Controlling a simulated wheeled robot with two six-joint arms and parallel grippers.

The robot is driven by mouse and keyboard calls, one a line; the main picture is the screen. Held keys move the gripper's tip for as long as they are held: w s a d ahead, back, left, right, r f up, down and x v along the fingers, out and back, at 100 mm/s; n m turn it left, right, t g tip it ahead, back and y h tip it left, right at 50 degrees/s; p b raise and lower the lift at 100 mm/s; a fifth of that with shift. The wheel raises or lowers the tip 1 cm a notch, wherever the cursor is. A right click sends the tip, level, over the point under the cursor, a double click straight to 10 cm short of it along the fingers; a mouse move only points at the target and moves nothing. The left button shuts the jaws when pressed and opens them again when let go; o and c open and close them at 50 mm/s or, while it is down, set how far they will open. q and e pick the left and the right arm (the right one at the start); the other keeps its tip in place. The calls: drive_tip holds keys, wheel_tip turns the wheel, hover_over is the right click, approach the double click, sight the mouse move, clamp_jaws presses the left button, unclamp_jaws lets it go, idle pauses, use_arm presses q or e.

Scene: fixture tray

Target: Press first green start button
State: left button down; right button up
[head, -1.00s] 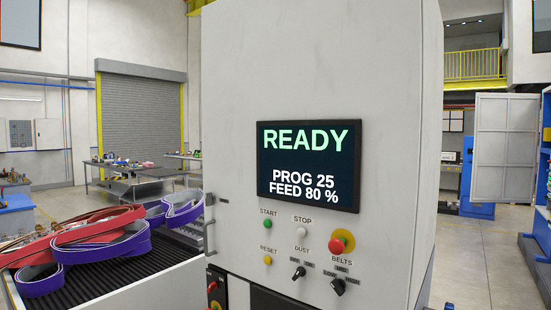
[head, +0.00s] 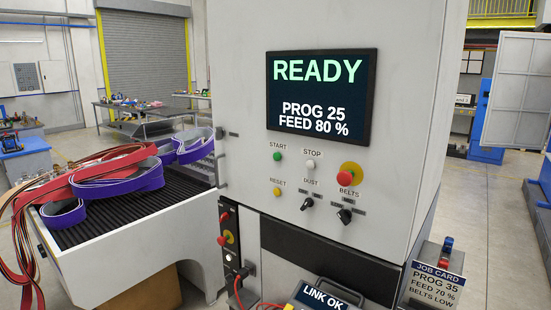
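The green start button (head: 277,157) is on the front panel of the grey machine (head: 232,100), under the label START. The white STOP button (head: 310,165) is to its right and the yellow RESET button (head: 277,191) is below it. The screen (head: 320,97) above reads READY, PROG 25, FEED 80 %. Neither of my grippers shows in the head view.
A red emergency button (head: 346,178) and two black knobs, DUST (head: 308,203) and BELTS (head: 345,215), share the panel. A job card (head: 435,280) at lower right reads PROG 35, FEED 70 %, BELTS LOW. A LINK OK display (head: 325,298) is below. Belts lie on the conveyor (head: 130,222).

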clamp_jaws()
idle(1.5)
